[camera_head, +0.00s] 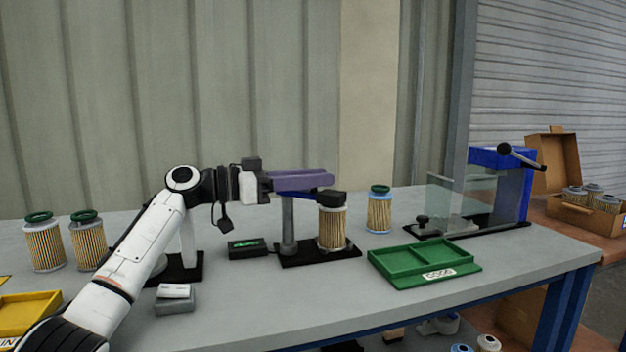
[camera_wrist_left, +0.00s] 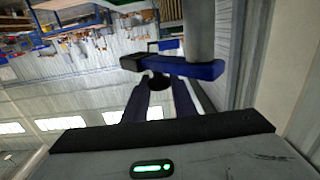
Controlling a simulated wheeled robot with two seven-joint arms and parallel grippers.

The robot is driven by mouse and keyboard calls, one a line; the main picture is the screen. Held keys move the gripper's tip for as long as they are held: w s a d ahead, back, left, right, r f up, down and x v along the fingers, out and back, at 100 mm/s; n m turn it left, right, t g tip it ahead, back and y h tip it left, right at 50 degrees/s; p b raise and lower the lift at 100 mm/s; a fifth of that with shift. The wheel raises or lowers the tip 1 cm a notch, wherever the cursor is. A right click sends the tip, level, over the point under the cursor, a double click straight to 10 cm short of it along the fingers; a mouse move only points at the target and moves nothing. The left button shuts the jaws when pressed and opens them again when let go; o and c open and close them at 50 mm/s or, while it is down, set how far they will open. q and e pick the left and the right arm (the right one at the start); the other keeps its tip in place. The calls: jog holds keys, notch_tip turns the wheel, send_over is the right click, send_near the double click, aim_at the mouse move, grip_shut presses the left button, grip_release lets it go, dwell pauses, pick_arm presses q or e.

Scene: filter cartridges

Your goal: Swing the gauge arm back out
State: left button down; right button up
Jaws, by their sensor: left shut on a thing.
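The gauge stand has a black base (camera_head: 345,254) and an upright grey column (camera_head: 288,228). Its blue gauge arm (camera_wrist_left: 205,71) shows in the left wrist view, with a black head (camera_wrist_left: 133,63) at one end. In the head view the black head (camera_head: 332,198) is over a pleated filter cartridge (camera_head: 332,230) standing on the base. My left gripper (camera_head: 328,180), with purple fingers, is at the arm. In the wrist view the fingers (camera_wrist_left: 160,90) close around a dark round knob by the arm. The fingers partly hide the arm in the head view. My right gripper is out of view.
A small black display box (camera_head: 247,248) sits left of the stand. A blue-rimmed cartridge (camera_head: 379,212) stands behind right, a green tray (camera_head: 425,262) in front right. A blue press (camera_head: 512,185) stands farther right. Green-topped cartridges (camera_head: 44,245) and a yellow tray (camera_head: 28,312) are left.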

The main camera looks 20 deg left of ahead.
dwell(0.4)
pick_arm(q)
jog(key=c, duration=1.5)
grip_release()
notch_tip(320, 180, up, 10)
jog(key=shift+p, duration=1.2)
